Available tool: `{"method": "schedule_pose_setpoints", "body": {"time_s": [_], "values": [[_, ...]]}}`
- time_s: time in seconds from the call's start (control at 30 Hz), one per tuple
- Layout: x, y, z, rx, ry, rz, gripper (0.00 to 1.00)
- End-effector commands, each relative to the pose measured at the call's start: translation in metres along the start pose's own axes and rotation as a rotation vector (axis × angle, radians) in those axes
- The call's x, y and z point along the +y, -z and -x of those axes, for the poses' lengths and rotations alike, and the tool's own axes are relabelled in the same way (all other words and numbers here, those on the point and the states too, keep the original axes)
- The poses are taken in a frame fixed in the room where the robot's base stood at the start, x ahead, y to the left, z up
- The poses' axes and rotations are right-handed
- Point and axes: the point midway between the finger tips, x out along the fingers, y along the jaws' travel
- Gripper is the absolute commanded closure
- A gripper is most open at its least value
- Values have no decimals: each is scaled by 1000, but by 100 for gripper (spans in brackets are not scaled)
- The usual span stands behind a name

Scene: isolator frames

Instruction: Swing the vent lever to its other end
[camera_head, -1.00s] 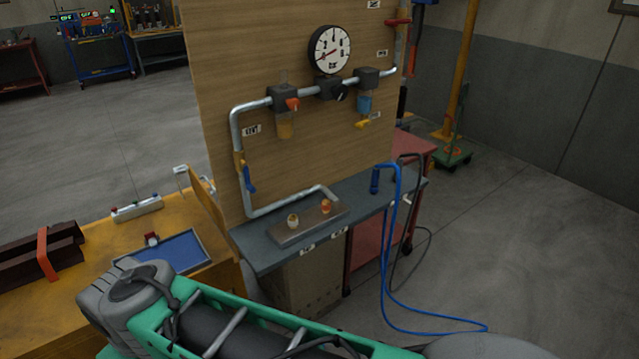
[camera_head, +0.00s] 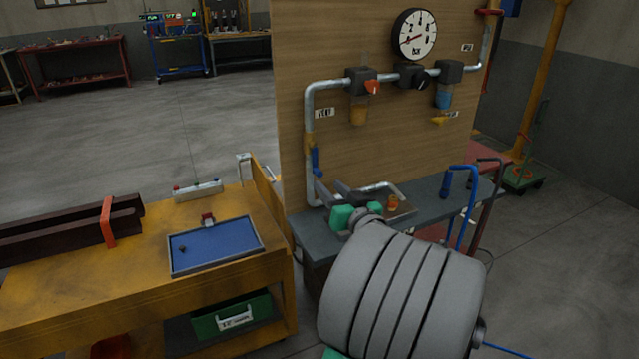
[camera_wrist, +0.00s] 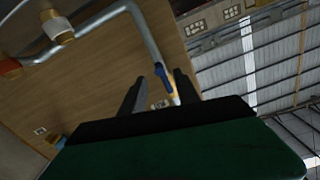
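The blue vent lever (camera_head: 316,160) is on a yellow valve on the left vertical pipe, below a small label (camera_head: 323,113) that seems to read VENT. It hangs down, roughly along the pipe. My gripper (camera_head: 331,187) is just below and in front of it, above the grey bench shelf. In the wrist view my gripper (camera_wrist: 160,80) is open, with two dark fingers apart. The lever (camera_wrist: 163,77) shows between the fingertips, farther off, with no contact visible. Part of the pipe's lower run is hidden behind my gripper.
The wooden panel (camera_head: 300,140) carries pipes, a round gauge (camera_head: 414,35), an orange knob (camera_head: 372,87) and a yellow lever (camera_head: 439,121). The grey shelf (camera_head: 425,205) is below. A yellow bench (camera_head: 130,290) with a blue tray (camera_head: 215,245) stands left.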

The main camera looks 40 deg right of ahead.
Motion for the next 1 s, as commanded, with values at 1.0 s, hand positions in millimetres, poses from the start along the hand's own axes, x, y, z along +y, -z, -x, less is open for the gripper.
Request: {"method": "schedule_pose_setpoints", "body": {"time_s": [1.0], "values": [[3, 4, -75, 12, -6, -3, 82]]}}
